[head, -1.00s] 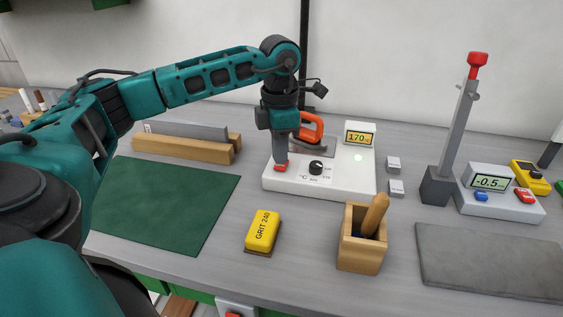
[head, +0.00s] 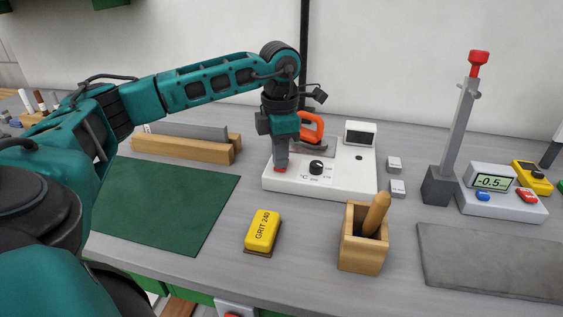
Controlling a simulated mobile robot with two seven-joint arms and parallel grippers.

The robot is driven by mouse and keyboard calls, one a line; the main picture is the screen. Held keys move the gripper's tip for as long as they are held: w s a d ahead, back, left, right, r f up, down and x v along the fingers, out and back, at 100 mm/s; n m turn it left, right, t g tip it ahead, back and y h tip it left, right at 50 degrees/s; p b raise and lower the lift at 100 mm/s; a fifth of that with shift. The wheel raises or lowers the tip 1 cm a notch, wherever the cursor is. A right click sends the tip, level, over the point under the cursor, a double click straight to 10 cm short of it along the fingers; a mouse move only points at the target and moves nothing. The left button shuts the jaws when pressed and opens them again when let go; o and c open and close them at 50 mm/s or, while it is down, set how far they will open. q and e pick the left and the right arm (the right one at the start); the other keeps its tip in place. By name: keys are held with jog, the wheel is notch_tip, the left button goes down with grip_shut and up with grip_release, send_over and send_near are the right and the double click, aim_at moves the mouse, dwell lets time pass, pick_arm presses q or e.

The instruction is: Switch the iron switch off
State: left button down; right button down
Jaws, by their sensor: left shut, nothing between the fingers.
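A white iron station (head: 345,186) stands on the grey bench, with a black dial (head: 316,167) on its front. Its display (head: 360,134) is blank and the small round lamp (head: 359,157) beside it is dark. An iron with an orange handle (head: 317,128) rests at the back of the station. My left gripper (head: 281,166) points down, shut and empty, at the red switch (head: 280,169) on the station's left front. The fingertips cover most of the switch; I cannot tell whether they touch it. My right gripper is not in view.
A yellow grit block (head: 262,230) and a wooden box (head: 361,253) with a handled tool stand in front. A green mat (head: 165,200) lies left. A tall lever press (head: 460,130) and a meter reading -0.5 (head: 500,205) stand right.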

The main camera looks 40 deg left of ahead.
pick_arm(q)
jog(key=shift+f, duration=0.15)
jog(key=shift+r+p, duration=2.85)
jog(key=shift+r, duration=0.7)
jog(key=shift+d+f, duration=0.1)
